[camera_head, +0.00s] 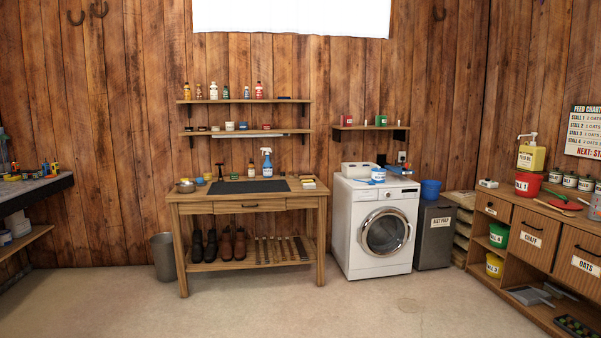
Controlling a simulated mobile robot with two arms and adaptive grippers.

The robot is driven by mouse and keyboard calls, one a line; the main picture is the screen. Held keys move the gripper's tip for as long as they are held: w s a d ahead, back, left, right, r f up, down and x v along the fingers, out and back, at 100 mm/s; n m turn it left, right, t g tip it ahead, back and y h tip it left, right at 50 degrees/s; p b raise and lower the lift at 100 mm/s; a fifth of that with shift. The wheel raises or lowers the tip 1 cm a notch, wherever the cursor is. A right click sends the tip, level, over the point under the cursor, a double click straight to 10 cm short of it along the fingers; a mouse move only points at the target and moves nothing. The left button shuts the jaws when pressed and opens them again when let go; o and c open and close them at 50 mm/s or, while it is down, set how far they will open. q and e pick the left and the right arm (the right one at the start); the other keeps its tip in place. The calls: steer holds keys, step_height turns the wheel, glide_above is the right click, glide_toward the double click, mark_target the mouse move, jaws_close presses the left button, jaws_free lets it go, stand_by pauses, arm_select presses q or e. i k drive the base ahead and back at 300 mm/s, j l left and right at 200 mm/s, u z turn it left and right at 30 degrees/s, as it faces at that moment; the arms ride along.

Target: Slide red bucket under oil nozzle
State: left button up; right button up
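The red bucket (529,184) sits on top of the wooden feed cabinet at the right, with a white stall label on its front. The yellow feed oil jug (532,158) shows directly above and behind the bucket, and the bucket hides its base. The white pump nozzle (527,136) on the jug has its spout pointing left. From this view I cannot tell how far the bucket is from the point below the spout. Neither of my grippers is in view.
The feed cabinet (536,230) also bears tins (570,180), a red scoop (558,205) and a green brush (555,196). A green bucket (499,234) and a yellow bucket (494,264) sit on its shelves. A washing machine (375,230) stands left. The middle floor (300,305) is clear.

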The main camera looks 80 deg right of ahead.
mark_target(527, 185)
steer(key=l+z, duration=0.75)
steer(key=z, duration=0.2)
steer(key=i+l+z, duration=0.1)
steer(key=l+z, duration=0.25)
steer(key=z, duration=0.15)
steer(key=i+l+z, duration=0.25)
steer(key=l+z, duration=0.2)
steer(key=i+l+z, duration=0.3)
steer(key=z, duration=0.15)
steer(key=i+l+z, duration=0.4)
steer(key=i+z, duration=0.45)
steer(key=k, duration=0.1)
